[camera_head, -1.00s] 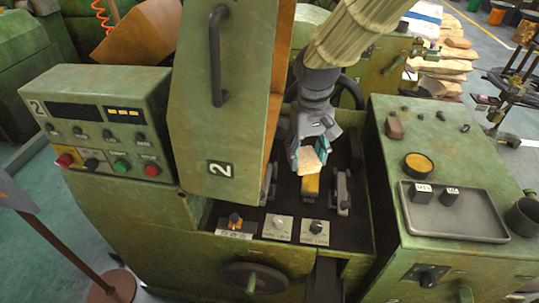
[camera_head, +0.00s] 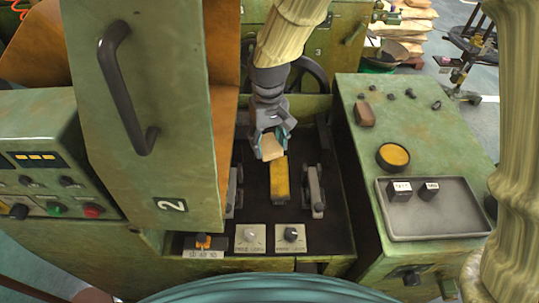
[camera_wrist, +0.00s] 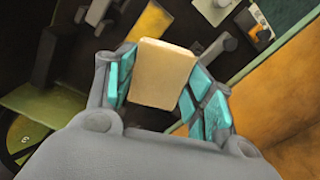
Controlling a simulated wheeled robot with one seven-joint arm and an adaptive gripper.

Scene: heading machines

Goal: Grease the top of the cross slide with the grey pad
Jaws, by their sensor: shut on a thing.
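My gripper (camera_head: 271,141) is shut on a small pale beige block (camera_head: 269,148), which looks like the pad; it looks beige, not grey. In the wrist view the block (camera_wrist: 163,74) sits between the teal finger pads. A yellow-topped bar (camera_head: 281,180), perhaps the cross slide, stands in the dark machine bay. The block appears just behind and left of the bar's far end in the head view; I cannot tell whether they touch. In the wrist view a yellow surface (camera_wrist: 147,23) shows beyond the block.
Grey upright fittings (camera_head: 315,188) flank the bar. An open green guard door (camera_head: 150,100) stands left. Knob plates (camera_head: 250,238) line the bay's front. On the right cabinet are a round tin with yellow contents (camera_head: 393,156), a brown block (camera_head: 365,114) and a grey tray (camera_head: 440,222).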

